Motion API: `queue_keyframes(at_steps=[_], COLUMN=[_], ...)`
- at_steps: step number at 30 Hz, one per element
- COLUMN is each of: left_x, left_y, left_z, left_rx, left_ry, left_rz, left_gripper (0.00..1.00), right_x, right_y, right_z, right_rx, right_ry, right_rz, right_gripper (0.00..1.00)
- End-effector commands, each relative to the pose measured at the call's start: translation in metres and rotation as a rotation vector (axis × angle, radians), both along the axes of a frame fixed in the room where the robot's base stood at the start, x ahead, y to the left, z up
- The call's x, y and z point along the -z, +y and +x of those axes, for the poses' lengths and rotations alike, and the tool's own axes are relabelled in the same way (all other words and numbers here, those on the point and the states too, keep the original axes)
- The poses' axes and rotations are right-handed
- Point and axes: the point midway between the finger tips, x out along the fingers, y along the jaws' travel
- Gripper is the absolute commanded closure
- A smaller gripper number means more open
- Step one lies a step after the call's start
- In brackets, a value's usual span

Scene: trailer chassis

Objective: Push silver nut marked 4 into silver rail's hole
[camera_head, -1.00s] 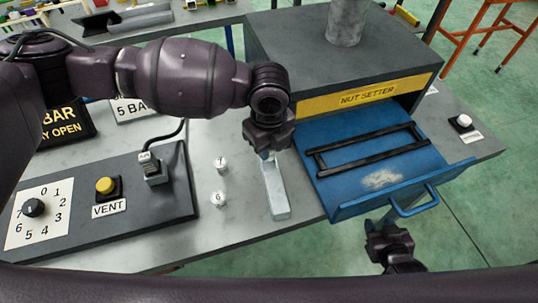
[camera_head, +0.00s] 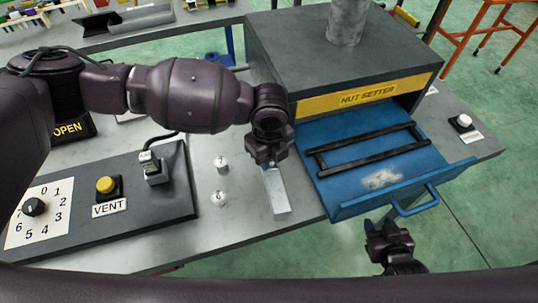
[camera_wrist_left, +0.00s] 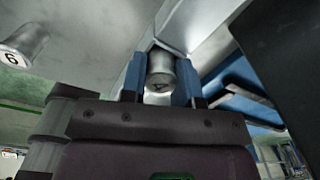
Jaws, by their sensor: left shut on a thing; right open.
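The silver rail (camera_head: 276,193) lies on the grey bench to the left of the open blue drawer. My left gripper (camera_head: 268,163) is over the rail's far end and hides it. In the left wrist view its blue fingertips (camera_wrist_left: 160,82) are shut on a silver nut (camera_wrist_left: 160,72), whose mark is too dark to read surely. The nut is up against or very near the rail (camera_wrist_left: 182,22); I cannot tell whether it is in the hole. My right gripper (camera_head: 385,228) is open and empty, in front of the drawer.
Two loose nuts (camera_head: 220,163) (camera_head: 219,198) stand left of the rail; the wrist view shows one marked 6 (camera_wrist_left: 22,45). The NUT SETTER box (camera_head: 340,50) has its blue drawer (camera_head: 350,205) pulled out. A control panel (camera_head: 130,225) with dial, VENT button and lever lies left.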

Motion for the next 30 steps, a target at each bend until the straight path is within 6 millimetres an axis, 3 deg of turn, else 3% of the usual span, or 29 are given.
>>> queue_keyframes(at_steps=[1,7,8,12,25,30], left_x=[0.009,0.015,0.015,0.016,0.016,0.004], left_y=[0.001,0.002,0.002,0.002,0.003,0.003], left_z=[-0.003,-0.004,-0.004,-0.004,-0.004,-0.004], left_rx=[0.0,-0.001,-0.001,-0.002,-0.002,-0.003], left_ry=[0.007,0.01,0.01,0.011,0.014,0.013], left_rz=[0.003,0.005,0.005,0.006,0.01,0.01], left_gripper=[0.95,0.95,0.68,0.47,0.46,0.46], right_x=[0.001,0.003,0.004,0.006,0.009,0.006], right_y=[0.0,-0.001,-0.001,-0.001,-0.003,-0.002], right_z=[0.0,-0.001,-0.002,-0.005,-0.01,-0.008], right_rx=[-0.001,0.0,0.0,0.001,0.003,0.002], right_ry=[0.0,0.003,0.004,0.011,0.021,0.016], right_rz=[-0.001,-0.001,-0.001,-0.002,-0.004,-0.003], right_gripper=[0.57,0.57,0.57,0.57,0.57,0.57])
